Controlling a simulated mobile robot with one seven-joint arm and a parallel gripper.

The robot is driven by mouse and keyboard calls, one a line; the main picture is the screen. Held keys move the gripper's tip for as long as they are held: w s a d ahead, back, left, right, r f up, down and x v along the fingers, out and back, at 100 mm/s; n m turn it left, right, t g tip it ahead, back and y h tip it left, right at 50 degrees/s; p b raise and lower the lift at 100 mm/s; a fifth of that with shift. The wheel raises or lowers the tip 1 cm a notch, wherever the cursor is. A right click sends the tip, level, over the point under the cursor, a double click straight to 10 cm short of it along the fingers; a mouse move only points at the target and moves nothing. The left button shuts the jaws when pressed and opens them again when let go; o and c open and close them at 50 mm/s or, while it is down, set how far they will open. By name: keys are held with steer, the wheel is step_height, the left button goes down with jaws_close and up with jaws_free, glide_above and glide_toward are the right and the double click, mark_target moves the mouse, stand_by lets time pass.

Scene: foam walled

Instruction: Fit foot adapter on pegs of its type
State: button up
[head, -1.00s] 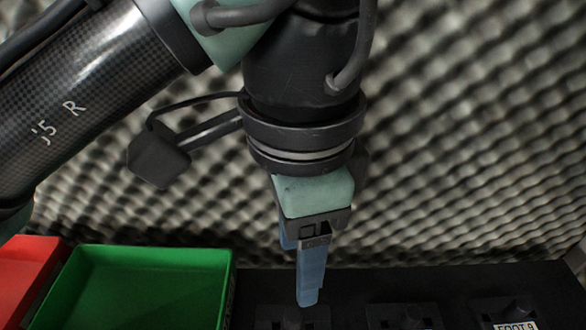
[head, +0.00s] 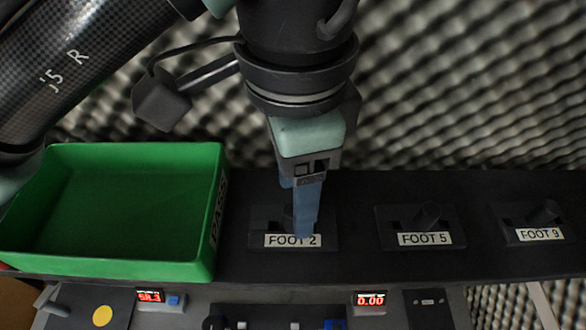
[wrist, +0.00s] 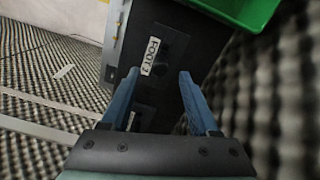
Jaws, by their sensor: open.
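My gripper (head: 303,232) is open, pointing down in front of the plate labelled FOOT 2 (head: 264,228). In the wrist view the two blue fingers of my gripper (wrist: 160,73) stand apart, with nothing between them that I can see held. A dark round piece (wrist: 176,70) on the FOOT 2 plate shows beyond the fingertips; in the head view the fingers partly hide it. Dark stubby pieces also stand on the FOOT 5 plate (head: 386,228) and the FOOT 9 plate (head: 505,222). I cannot tell which dark pieces are pegs and which is the foot adapter.
A green tray (head: 110,268), marked PASS and empty where visible, sits left of the plates on the black shelf (head: 350,262). Below the shelf edge are a panel with a red display (head: 150,296) and another display (head: 369,300). Foam wall (head: 460,90) stands behind.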

step_height(320, 180, down, 3)
steer(key=shift+b, duration=1)
steer(key=shift+r, duration=0.1)
jaws_close()
